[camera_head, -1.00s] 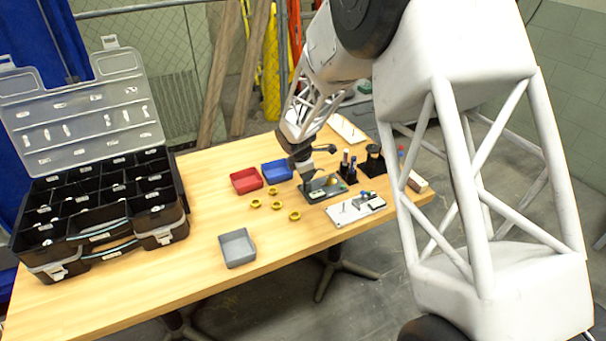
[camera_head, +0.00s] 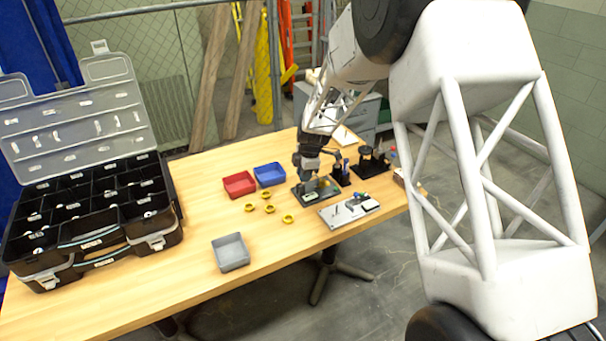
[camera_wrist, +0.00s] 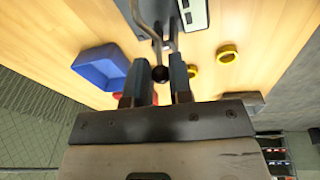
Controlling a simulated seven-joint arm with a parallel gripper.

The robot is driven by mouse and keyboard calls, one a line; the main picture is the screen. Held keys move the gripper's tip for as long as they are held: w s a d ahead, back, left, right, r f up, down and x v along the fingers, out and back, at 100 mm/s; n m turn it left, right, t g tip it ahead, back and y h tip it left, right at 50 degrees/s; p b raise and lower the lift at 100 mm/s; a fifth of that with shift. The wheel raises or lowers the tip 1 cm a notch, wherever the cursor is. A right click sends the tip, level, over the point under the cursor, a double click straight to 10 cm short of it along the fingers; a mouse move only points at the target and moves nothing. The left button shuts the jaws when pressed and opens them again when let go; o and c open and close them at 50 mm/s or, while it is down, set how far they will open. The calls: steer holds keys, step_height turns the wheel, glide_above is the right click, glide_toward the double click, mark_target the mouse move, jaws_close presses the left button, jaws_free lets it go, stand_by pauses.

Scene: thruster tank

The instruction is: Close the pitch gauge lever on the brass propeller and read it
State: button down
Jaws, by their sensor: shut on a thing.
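The pitch gauge stands on a dark plate (camera_head: 306,197) on the table, with a small pale readout on it. The readout (camera_wrist: 193,14) also shows at the top of the wrist view; its figures are too small to read. A small gold part, probably the brass propeller (camera_head: 323,183), sits on the plate, partly hidden by my gripper. In the wrist view the lever is a bent grey rod ending in a black ball knob (camera_wrist: 160,73). My gripper (camera_wrist: 157,82) has its fingers closed around this knob. In the head view my gripper (camera_head: 308,178) is low over the plate.
A light plate with small parts (camera_head: 349,209) lies in front of the gauge. Red (camera_head: 239,185) and blue (camera_head: 270,174) trays, several yellow rings (camera_head: 268,209) and a grey tray (camera_head: 231,252) lie left. Dark holders (camera_head: 371,163) stand right. An open black organizer (camera_head: 90,215) fills the left end.

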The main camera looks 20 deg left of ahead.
stand_by(0.3)
steer(key=c, duration=1.1)
jaws_free()
steer(key=shift+r, duration=0.1)
step_height(320, 180, up, 8)
steer(key=d, duration=0.1)
steer(key=shift+d+f, duration=0.15)
steer(key=shift+f, duration=0.1)
